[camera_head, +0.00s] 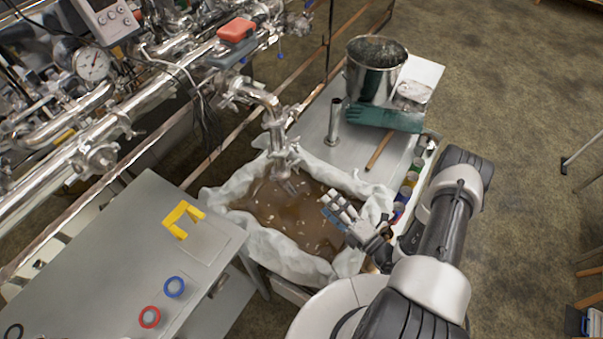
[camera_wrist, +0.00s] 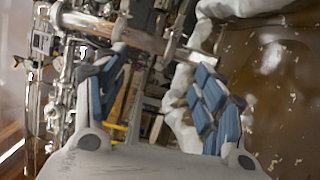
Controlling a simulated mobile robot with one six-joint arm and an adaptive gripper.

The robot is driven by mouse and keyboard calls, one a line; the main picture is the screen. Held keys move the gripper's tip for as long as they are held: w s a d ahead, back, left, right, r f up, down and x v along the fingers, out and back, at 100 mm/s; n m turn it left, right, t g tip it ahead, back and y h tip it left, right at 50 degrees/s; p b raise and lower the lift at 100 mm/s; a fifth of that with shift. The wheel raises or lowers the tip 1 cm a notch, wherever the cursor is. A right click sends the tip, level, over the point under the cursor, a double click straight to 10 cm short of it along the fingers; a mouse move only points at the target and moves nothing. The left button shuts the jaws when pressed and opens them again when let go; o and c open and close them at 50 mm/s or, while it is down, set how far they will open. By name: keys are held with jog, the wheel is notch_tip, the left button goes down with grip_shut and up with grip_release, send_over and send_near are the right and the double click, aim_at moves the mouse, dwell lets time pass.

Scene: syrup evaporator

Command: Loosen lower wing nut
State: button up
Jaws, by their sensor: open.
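The steel outlet pipe (camera_head: 273,118) comes off the pipework and bends down over a cloth-lined tub (camera_head: 240,237) of brown liquid. Clamp-like fittings sit along its lower part (camera_head: 281,152). I cannot make out the lower wing nut itself. My gripper (camera_head: 338,208) is over the tub, to the right of and nearer than the pipe's lower end, and apart from it. In the wrist view my gripper (camera_wrist: 160,82) has its two blue-padded fingers spread, with nothing held between them. Metal pipework (camera_wrist: 120,30) shows beyond the fingers.
A grey table (camera_head: 120,250) at the left bears a yellow handle-shaped piece (camera_head: 181,218), a blue ring (camera_head: 174,287) and a red ring (camera_head: 149,317).

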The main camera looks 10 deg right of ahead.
aim_at(296, 168)
jog(key=w+a+f+m+b, duration=0.1)
jog(key=w+a, duration=0.2)
jog(key=w, duration=0.4)
jog(key=w+a+f+m+h+b, duration=0.1)
jog(key=w+a, duration=0.2)
jog(key=w, duration=0.5)
jog(key=shift+f+t+h, duration=0.3)
jog(key=shift+c, duration=0.2)
grip_shut()
dwell(0.4)
